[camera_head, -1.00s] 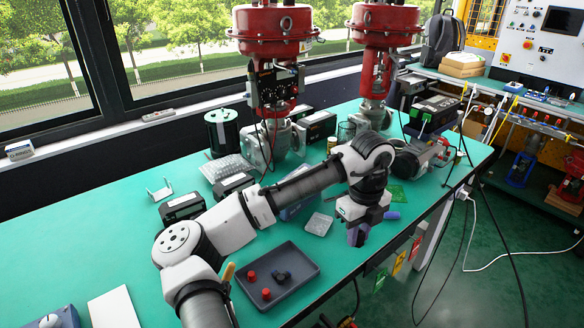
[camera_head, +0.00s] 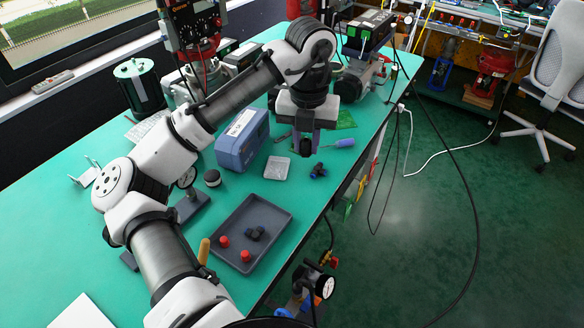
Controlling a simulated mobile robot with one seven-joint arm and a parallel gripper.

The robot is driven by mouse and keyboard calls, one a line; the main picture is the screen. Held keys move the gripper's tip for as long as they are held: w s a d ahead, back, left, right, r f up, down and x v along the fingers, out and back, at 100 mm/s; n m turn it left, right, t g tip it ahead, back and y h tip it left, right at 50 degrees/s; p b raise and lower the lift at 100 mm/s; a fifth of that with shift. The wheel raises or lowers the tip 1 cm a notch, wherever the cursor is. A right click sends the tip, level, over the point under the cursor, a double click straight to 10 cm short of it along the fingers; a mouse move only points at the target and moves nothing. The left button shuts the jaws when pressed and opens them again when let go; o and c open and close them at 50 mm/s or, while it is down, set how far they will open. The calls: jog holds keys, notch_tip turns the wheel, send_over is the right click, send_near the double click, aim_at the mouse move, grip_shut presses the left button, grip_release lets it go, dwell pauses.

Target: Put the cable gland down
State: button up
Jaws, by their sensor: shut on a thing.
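My gripper (camera_head: 304,150) points down above the front right part of the green bench. It is shut on a small dark round piece (camera_head: 305,146), taken to be the cable gland; the fingers hide most of it. Whether it touches the bench is hard to tell. A small dark blue fitting (camera_head: 318,171) lies on the bench just in front of my gripper, apart from it.
A grey tray (camera_head: 222,262) holds two red caps and a dark fitting.

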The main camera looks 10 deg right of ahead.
aim_at(304, 194)
notch_tip(304, 194, down, 14)
jog(key=shift+r, duration=0.1)
dwell(0.4)
jog(key=shift+f, duration=0.2)
jog(key=o, duration=0.9)
notch_tip(304, 194, up, 12)
jog(key=shift+r, duration=0.2)
